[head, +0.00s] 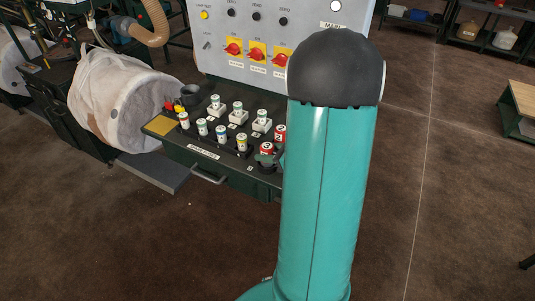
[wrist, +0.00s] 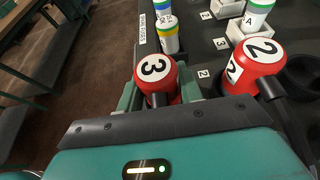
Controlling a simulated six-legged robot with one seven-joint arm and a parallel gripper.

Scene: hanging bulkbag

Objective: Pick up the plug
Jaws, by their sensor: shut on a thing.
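A red plug with a white "3" disc (wrist: 156,68) stands between the two jaws of my gripper (wrist: 158,92) in the wrist view. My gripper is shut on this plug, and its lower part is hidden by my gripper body. The plug also shows in the head view (head: 267,147), at the right front of the dark bench top, partly covered by my gripper. A second red plug marked "2" (wrist: 254,62) stands to the right of my gripper, apart from it. Whether the held plug touches the bench cannot be told.
The bench (head: 205,150) holds several white canisters with coloured bands (head: 221,133) and white square bases. A grey control panel (head: 215,50) with red switches rises behind. A pale bulk bag (head: 115,97) hangs at the left. The floor (head: 440,200) to the right is clear.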

